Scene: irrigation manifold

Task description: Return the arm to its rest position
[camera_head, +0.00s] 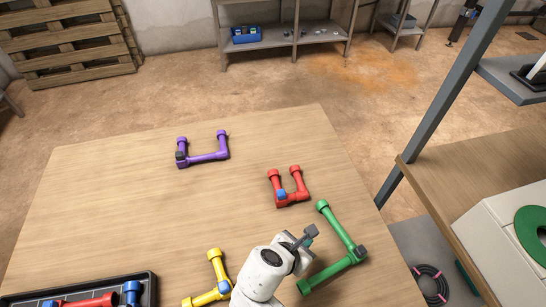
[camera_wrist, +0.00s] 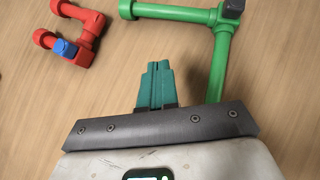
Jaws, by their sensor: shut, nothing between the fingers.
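My gripper (camera_wrist: 157,88) is shut and empty, its teal fingers together in the wrist view. In the head view my gripper (camera_head: 309,232) is above the front right part of the wooden table (camera_head: 110,190), at the end of my white arm (camera_head: 262,272). The green pipe piece (camera_head: 341,234) lies just right of my gripper. It also shows in the wrist view (camera_wrist: 219,60), partly hidden by my gripper body. The red pipe piece (camera_head: 290,193) with a blue part lies farther back; the wrist view shows it at the upper left (camera_wrist: 84,32).
A purple pipe piece (camera_head: 207,156) lies at the table's back. A yellow piece (camera_head: 217,267) is beside my arm, partly hidden. A black tray (camera_head: 152,279) with red and blue parts is at front left. A grey post (camera_head: 440,110) rises beyond the right edge. The table's left middle is clear.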

